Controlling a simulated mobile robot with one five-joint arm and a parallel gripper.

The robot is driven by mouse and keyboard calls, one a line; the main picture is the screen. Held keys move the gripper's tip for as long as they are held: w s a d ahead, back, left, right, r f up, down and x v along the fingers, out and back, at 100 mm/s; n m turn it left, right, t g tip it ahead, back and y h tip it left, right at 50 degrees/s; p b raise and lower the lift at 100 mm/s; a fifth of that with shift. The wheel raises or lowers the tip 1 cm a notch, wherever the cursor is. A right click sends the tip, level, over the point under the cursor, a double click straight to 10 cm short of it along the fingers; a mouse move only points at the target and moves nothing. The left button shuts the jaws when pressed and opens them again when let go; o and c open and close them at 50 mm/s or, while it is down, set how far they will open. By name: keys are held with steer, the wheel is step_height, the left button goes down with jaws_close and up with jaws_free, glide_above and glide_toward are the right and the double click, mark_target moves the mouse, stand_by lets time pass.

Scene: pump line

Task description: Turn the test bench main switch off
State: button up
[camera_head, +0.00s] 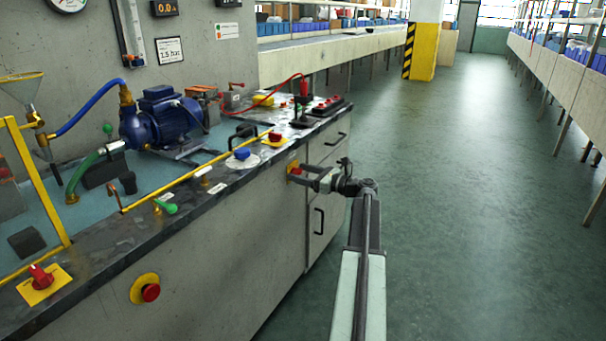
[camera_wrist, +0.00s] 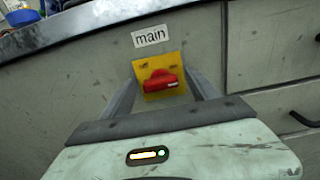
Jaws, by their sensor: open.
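The main switch is a red rotary handle (camera_wrist: 160,83) on a yellow plate (camera_wrist: 172,62), under a label reading "main" (camera_wrist: 150,36). In the wrist view its handle lies roughly crosswise. In the head view the switch (camera_head: 294,169) is on the bench's front panel, partly hidden by my gripper. My gripper (camera_head: 303,174) is open and empty in front of it. In the wrist view my gripper's fingers (camera_wrist: 165,84) stand left and right of the handle. I cannot tell whether they touch it.
A red emergency button (camera_head: 150,292) sits on the front panel. Drawers (camera_head: 325,190) are right of the main switch. The floor (camera_head: 455,200) right is clear.

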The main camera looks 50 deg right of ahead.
steer(key=c, duration=1.4)
steer(key=shift+o, duration=0.2)
steer(key=shift+n, duration=0.3)
steer(key=n, duration=0.3)
steer(key=shift+a+n, duration=0.1)
steer(key=shift+n, duration=0.3)
steer(key=n, duration=0.4)
steer(key=shift+f+n, duration=0.1)
steer(key=shift+n, duration=0.2)
steer(key=n, duration=0.4)
steer(key=shift+s+a, duration=0.1)
steer(key=shift+f+n, duration=0.15)
steer(key=shift+n, duration=2.35)
